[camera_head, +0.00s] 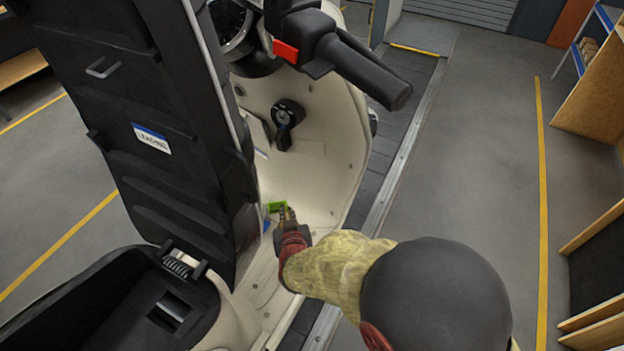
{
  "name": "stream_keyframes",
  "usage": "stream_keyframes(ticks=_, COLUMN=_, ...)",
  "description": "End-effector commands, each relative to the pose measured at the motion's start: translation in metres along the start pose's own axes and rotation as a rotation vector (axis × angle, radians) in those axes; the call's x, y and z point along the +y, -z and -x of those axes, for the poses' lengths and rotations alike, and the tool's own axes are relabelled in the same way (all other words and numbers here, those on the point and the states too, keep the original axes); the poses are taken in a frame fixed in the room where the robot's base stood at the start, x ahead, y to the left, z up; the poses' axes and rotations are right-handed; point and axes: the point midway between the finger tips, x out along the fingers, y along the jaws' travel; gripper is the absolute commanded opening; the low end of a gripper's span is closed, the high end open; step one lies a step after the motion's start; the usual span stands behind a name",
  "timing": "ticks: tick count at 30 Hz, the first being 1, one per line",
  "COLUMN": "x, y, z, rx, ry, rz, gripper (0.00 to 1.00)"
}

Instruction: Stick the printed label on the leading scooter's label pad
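A cream scooter (345,165) stands on the slat conveyor, with its black seat (165,75) raised. A white label with a blue stripe (151,138) is on the seat's underside; its small print is hard to read. My gripper (287,213) reaches in low over the scooter's footwell, between the front shield and the raised seat. A small green patch (276,206) shows right at the fingertips. I cannot tell whether it is the label pad or a label, nor whether the fingers touch it. The finger gap is too small to judge.
The handlebar grip (365,70) juts out above the footwell. The open under-seat bin (130,305) lies at the lower left. Conveyor slats (392,125) run alongside the scooter. Grey floor (470,170) to the right is clear up to wooden shelving (595,100).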

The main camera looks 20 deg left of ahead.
Motion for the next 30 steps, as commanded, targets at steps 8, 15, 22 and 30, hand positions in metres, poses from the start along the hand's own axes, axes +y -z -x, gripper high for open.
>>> stream_keyframes(ticks=8, x=0.023, y=0.081, z=0.033, rx=0.325, ry=-0.197, rz=-0.066, gripper=0.00)
stream_keyframes(ticks=15, x=0.067, y=0.124, z=0.070, rx=0.545, ry=-0.368, rz=-0.077, gripper=0.00)
stream_keyframes(ticks=22, x=0.075, y=0.135, z=0.081, rx=0.620, ry=-0.404, rz=-0.069, gripper=0.00)
stream_keyframes(ticks=30, x=0.079, y=0.141, z=0.072, rx=0.620, ry=-0.404, rz=-0.069, gripper=0.00)
